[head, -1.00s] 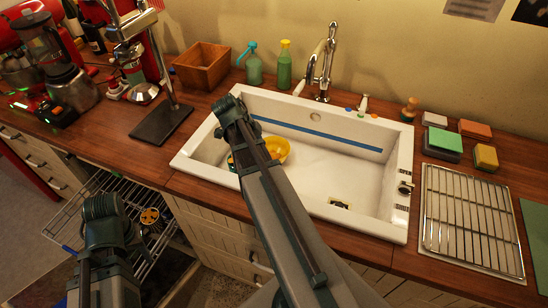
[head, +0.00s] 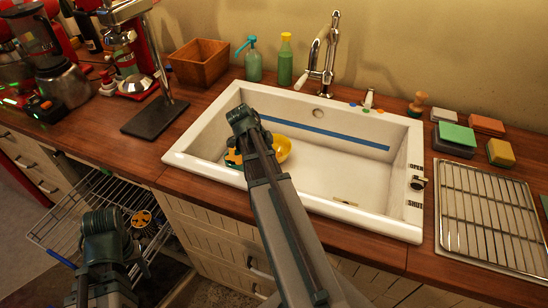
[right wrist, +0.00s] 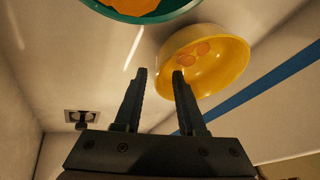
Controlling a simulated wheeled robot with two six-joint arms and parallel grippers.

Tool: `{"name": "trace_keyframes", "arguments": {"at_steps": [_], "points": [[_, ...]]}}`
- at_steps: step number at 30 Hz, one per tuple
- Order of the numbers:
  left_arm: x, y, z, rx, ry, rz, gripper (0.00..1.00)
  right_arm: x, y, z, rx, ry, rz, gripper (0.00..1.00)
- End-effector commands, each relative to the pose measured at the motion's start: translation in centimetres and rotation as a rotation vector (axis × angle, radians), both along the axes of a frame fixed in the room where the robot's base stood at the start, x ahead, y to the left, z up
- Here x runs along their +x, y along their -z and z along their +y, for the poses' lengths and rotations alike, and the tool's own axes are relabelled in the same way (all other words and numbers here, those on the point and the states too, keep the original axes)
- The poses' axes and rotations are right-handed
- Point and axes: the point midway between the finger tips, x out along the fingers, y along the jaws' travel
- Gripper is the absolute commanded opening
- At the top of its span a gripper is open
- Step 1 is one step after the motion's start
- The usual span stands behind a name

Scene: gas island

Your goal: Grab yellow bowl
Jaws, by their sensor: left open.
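The yellow bowl (head: 283,147) is in the left part of the white sink, partly hidden behind my right arm in the head view. In the right wrist view the yellow bowl (right wrist: 222,68) shows its inside, with orange round marks. My right gripper (right wrist: 159,72) is open and empty. Its right finger overlaps the bowl's near-left side in the picture and its left finger is outside the rim; I cannot tell whether it touches. In the head view the right gripper is over the sink's left part. My left gripper (head: 100,219) is open, low at the left over the pulled-out rack.
A teal bowl (right wrist: 118,13) with something orange in it is beside the yellow bowl. The sink (head: 400,226) has raised walls around both. The faucet (head: 322,60) and bottles stand behind. A wire rack (head: 60,220) juts out below the counter at left.

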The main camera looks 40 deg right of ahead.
Motion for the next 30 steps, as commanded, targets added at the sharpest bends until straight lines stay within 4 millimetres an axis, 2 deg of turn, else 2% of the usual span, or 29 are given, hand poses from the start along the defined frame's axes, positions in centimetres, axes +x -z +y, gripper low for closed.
{"name": "trace_keyframes", "arguments": {"at_steps": [1, 3, 11, 14, 18, 30], "points": [[0.01, 1.29, 0.0, 0.0, 0.0, 0.0, 0.5, -0.05, 1.29, -0.36, 0.0, 0.002, -0.001, 0.4], [0.0, 1.78, 0.0, 0.0, 0.0, 0.0, 0.5, -0.12, 1.78, -0.67, 0.0, 0.002, -0.001, 0.4], [0.0, 1.68, 0.0, 0.0, 0.0, 0.0, 0.5, -0.16, 1.67, -0.82, 0.0, 0.001, 0.0, 0.4], [0.0, 1.67, 0.0, 0.0, 0.0, 0.0, 0.5, -0.16, 1.68, -0.81, 0.0, 0.001, 0.0, 0.25], [0.0, 1.67, 0.0, 0.0, 0.0, 0.0, 0.5, -0.16, 1.67, -0.8, 0.0, 0.001, 0.0, 0.0], [0.0, 1.68, 0.0, 0.0, 0.0, 0.0, 0.5, -0.15, 1.68, -0.81, 0.0, 0.001, 0.0, 0.0]]}}
